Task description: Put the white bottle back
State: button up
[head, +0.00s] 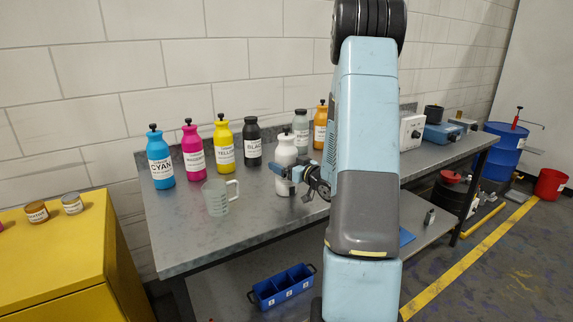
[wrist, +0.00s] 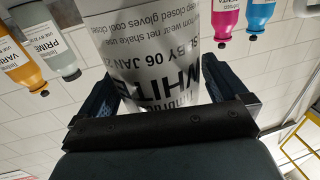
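The white bottle (head: 286,150) is upright over the grey metal table in the head view, in front of the row of ink bottles. I cannot tell whether its base touches the tabletop. My gripper (head: 284,172) reaches it from the right, low on its body. In the wrist view the bottle (wrist: 150,50) fills the space between the two fingers of my gripper (wrist: 160,92), which look closed on its sides. Its label reads WHITE and appears upside down there. My arm hides part of the table to the right.
Cyan (head: 160,160), magenta (head: 193,155), yellow (head: 224,145) and black (head: 252,144) bottles stand left of it. Grey (head: 300,130) and orange (head: 320,128) bottles stand behind right, with a gap after black. A clear measuring jug (head: 217,198) stands front left on the table (head: 180,240).

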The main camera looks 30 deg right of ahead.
jog(key=shift+r, duration=0.15)
jog(key=g+h, duration=0.3)
jog(key=h, duration=0.1)
send_near(293, 155)
jog(key=x, duration=0.5)
jog(key=shift+a, duration=0.1)
jog(key=s+a+r+m+g+h, duration=0.2)
jog(key=s+a+r+g+h, duration=0.15)
jog(key=a+r, duration=0.2)
jog(key=s+a+r+g+y, duration=0.1)
jog(key=s+a+r+g, duration=0.1)
jog(key=s+a, duration=0.6)
jog(key=s+a+r+g+y, duration=0.2)
jog(key=s+a, duration=0.5)
jog(key=s, duration=0.7)
jog(key=shift+a+r+m+g, duration=0.3)
jog(key=shift+a+g, duration=0.05)
jog(key=shift+g, duration=0.4)
